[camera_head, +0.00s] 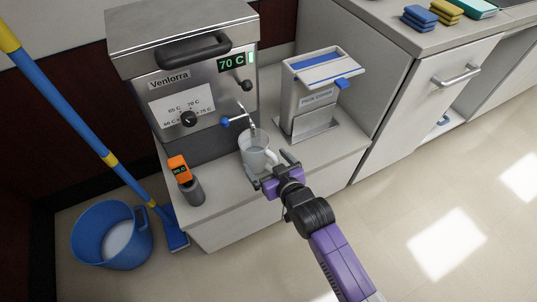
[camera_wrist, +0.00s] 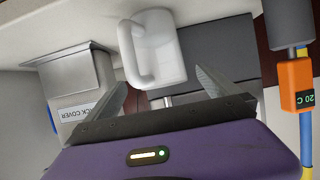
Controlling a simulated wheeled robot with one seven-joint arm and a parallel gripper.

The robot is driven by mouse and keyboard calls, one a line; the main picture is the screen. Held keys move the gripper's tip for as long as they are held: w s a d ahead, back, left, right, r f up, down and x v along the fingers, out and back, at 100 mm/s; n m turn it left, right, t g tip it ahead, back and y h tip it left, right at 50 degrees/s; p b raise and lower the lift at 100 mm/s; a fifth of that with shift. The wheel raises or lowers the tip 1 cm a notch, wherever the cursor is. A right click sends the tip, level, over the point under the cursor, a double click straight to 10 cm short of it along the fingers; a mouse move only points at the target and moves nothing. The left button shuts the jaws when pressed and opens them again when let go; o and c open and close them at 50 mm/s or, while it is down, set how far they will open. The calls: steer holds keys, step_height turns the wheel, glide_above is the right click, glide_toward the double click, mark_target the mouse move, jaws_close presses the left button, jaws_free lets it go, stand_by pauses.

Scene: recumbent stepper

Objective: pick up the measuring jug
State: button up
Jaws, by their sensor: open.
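The measuring jug (camera_head: 253,152) is a whitish, see-through cup with a handle on its right side. It stands upright on the low counter under the machine's spout. In the wrist view the jug (camera_wrist: 160,48) shows upside down, with its handle toward the left. My gripper (camera_head: 272,171) is just in front of the jug on the handle side, with its fingers apart. In the wrist view the open fingers of my gripper (camera_wrist: 163,85) spread to either side below the jug, with nothing between them. I cannot tell whether a finger touches the jug.
The steel Venlorra machine (camera_head: 185,85) stands behind the jug, its blue-handled tap (camera_head: 238,120) close above. A steel dispenser (camera_head: 312,95) stands to the right. An orange thermometer (camera_head: 180,168) in a grey holder stands left. A blue bucket (camera_head: 112,236) and a mop are on the floor.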

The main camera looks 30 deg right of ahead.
mark_target(261, 155)
steer(key=b+x, duration=0.1)
steer(key=x, duration=0.6)
steer(key=shift+w+f+b, duration=0.2)
steer(key=shift+b, duration=0.15)
steer(key=c, duration=1.5)
steer(key=shift+r, duration=0.1)
steer(key=c, duration=0.3)
